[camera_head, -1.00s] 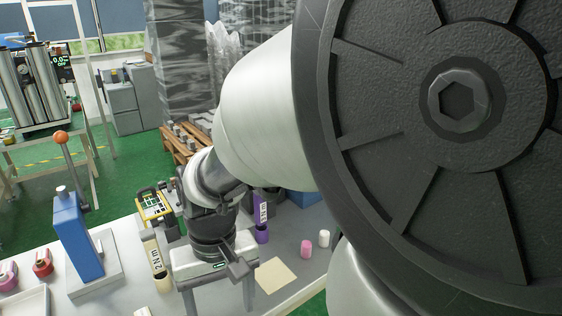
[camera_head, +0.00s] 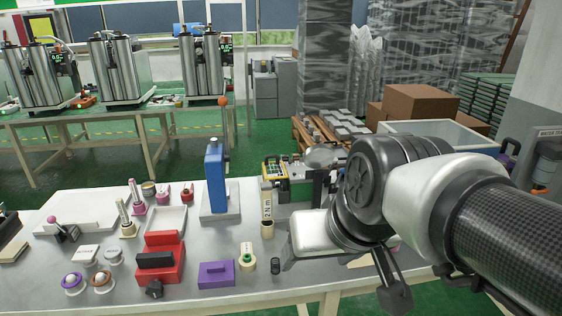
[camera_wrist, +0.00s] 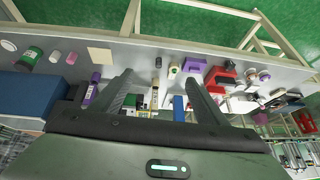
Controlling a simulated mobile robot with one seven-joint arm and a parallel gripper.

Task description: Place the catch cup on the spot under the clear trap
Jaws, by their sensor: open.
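My gripper (camera_wrist: 162,96) is open and empty, its two dark fingers spread above the bench in the wrist view. A clear rounded piece (camera_head: 320,157), perhaps the clear trap, shows behind the yellow device, partly blocked by my arm. I cannot tell for certain which item is the catch cup. Small cylinders stand near the bench edge in the wrist view: a green one (camera_wrist: 31,56), a white one (camera_wrist: 54,57) and a pink one (camera_wrist: 71,58). A flat beige square (camera_wrist: 99,55), perhaps the spot, lies beside them. My arm mostly hides that area in the head view.
A blue press-like stand (camera_head: 216,180), a cream column (camera_head: 267,205), a yellow device (camera_head: 285,182), a red block (camera_head: 160,262) and a purple box (camera_head: 216,274) stand on the bench (camera_head: 290,283). A purple column (camera_wrist: 92,88) stands near my left finger in the wrist view.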

